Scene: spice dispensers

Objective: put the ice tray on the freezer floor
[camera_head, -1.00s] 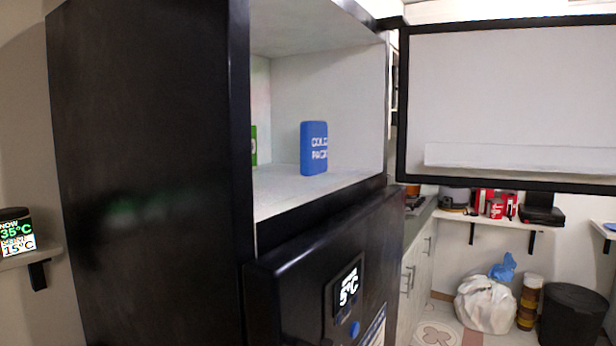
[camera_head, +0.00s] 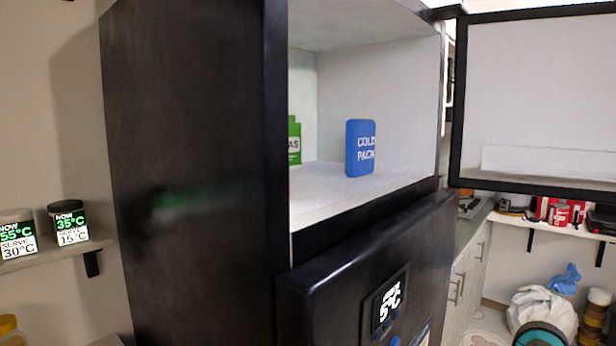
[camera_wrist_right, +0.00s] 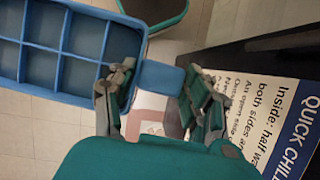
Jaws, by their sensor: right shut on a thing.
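The blue ice tray (camera_wrist_right: 75,42), with square compartments, fills the upper left of the right wrist view. My right gripper (camera_wrist_right: 160,95) is shut on the tray's blue end tab, which lies between the fingers. In the head view the freezer compartment stands open, and its white floor (camera_head: 325,192) shows. A blue cold pack (camera_head: 360,148) stands upright on that floor, with a green package (camera_head: 294,142) farther left, partly hidden by the cabinet's side wall. The tray is not visible in the head view, and my left gripper is in no frame.
The black freezer door (camera_head: 540,95) is swung open to the right. Below the compartment is a closed black door with a 5°C display (camera_head: 389,300). Two labelled jars (camera_head: 68,222) stand on a wall shelf at left. The freezer floor in front of the cold pack is clear.

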